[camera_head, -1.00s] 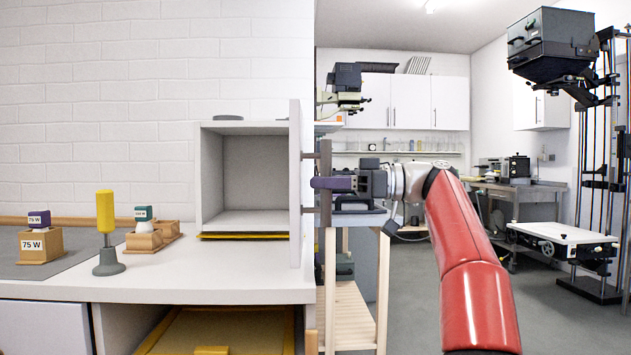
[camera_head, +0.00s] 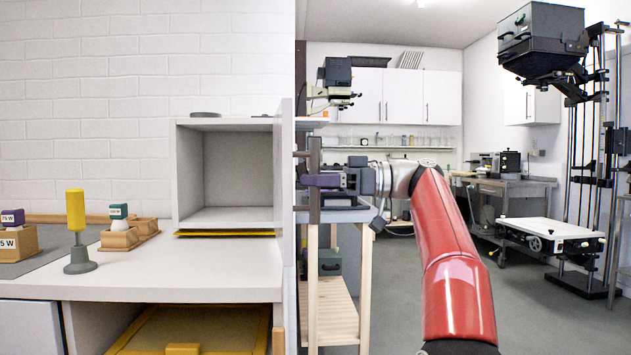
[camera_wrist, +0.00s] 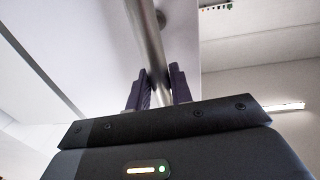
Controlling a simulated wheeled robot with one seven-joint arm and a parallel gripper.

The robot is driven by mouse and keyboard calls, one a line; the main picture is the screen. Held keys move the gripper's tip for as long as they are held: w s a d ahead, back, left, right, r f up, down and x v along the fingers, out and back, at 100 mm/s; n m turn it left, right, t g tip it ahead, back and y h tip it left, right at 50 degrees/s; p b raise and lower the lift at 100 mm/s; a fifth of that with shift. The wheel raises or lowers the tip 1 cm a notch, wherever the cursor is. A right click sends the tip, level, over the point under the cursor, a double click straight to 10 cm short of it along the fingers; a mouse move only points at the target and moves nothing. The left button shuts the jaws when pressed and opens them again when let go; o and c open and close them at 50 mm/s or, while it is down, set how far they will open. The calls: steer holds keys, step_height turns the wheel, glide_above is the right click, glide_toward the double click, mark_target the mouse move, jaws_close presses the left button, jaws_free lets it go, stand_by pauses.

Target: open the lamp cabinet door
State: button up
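The lamp cabinet (camera_head: 186,170) is a pale open-fronted box on the worktop, and its inside looks empty. Its door (camera_head: 287,190) stands wide open at the cabinet's right side, seen nearly edge-on. A vertical grey bar handle (camera_head: 314,205) stands off the door's outer face. My gripper (camera_head: 316,181) reaches in from the right, with its dark purple fingers at the bar's middle. In the wrist view, the handle bar (camera_wrist: 149,42) runs between the two fingers (camera_wrist: 158,84), which look closed on it. The fingertips are partly hidden by the bar.
On the worktop (camera_head: 170,278) left of the cabinet stand a yellow-topped post (camera_head: 76,225), a green-topped lamp (camera_head: 118,211) in a wooden holder, and a purple-topped lamp (camera_head: 12,218) on a block. A wooden stand (camera_head: 330,300) is right of the door. Open floor lies farther right.

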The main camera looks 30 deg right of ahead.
steer(key=o, duration=0.3)
steer(key=shift+o, duration=0.2)
steer(key=p+v, duration=0.1)
steer(key=v, duration=0.6)
steer(key=shift+d+p, duration=0.3)
steer(key=shift+d, duration=0.05)
steer(key=shift+s, duration=0.1)
